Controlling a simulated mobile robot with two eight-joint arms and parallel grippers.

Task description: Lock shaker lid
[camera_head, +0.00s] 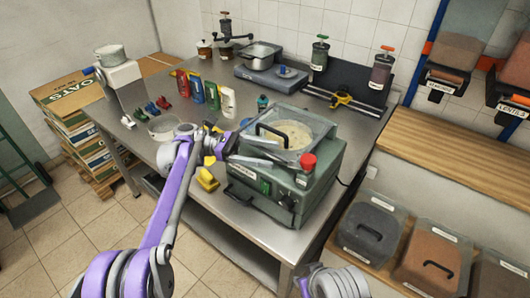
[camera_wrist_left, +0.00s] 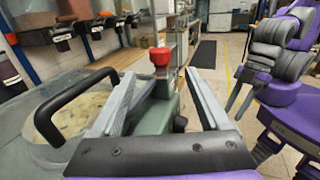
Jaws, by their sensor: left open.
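The shaker (camera_head: 268,192) is a green box machine on the steel table. Its clear lid (camera_head: 312,120) with a black handle (camera_head: 270,128) lies over the top, above a round sieve with pale contents. The lid's handle also shows in the left wrist view (camera_wrist_left: 72,100). A red knob (camera_head: 308,162) stands at the lid's front right corner; in the left wrist view the red knob (camera_wrist_left: 160,57) appears ahead, between the fingers. My left gripper (camera_head: 262,152) is open and empty at the lid's left front side.
Several small bottles (camera_head: 212,95) and a glass dish (camera_head: 163,127) are left of the shaker. A yellow object (camera_head: 207,179) lies near the table's front edge. A scale with a pot (camera_head: 260,56) stands behind. Lidded bins (camera_head: 372,225) are at the right.

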